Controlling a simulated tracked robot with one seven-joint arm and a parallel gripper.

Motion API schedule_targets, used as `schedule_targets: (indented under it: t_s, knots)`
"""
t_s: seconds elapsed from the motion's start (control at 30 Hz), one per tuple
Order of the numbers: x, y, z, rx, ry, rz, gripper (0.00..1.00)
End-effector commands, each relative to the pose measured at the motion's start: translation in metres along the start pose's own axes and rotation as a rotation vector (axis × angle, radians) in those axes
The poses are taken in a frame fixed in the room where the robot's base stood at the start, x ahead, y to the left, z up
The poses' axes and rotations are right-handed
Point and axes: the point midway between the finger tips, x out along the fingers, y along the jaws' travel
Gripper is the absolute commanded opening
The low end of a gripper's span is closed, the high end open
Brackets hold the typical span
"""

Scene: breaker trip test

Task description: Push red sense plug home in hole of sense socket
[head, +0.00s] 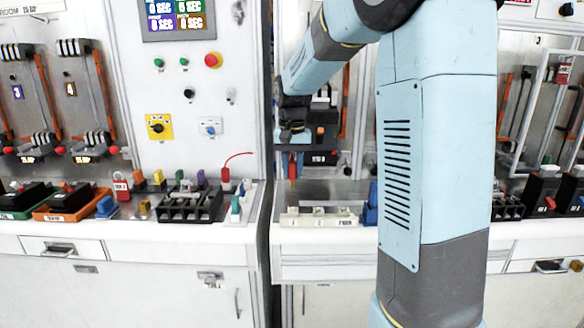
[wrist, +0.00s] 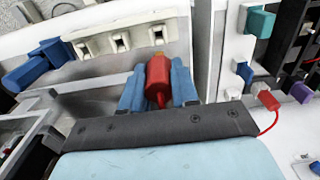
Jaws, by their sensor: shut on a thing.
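My gripper (head: 292,165) is shut on a red plug (wrist: 158,78), with one blue finger on each side of it in the wrist view. The plug also shows as a small red piece (head: 292,170) between the fingers in the head view, above the counter. A white block (head: 318,217) with several socket openings, likely the sense socket, lies on the counter below my gripper. In the wrist view this block (wrist: 100,46) is beyond the plug, and its rightmost opening is nearest the plug.
A blue block (head: 370,205) lies right of the white block. Across a gap to the left, another red plug (head: 226,180) with a red lead stands on the counter, near a black terminal block (head: 188,204). The panel stands close behind my gripper.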

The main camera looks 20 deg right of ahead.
Motion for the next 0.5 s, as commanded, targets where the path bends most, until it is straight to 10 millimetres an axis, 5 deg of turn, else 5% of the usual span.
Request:
schedule_targets:
  t_s: [0.5]
  knots:
    - [0.026, 0.002, 0.001, 0.004, -0.002, 0.001, 0.0]
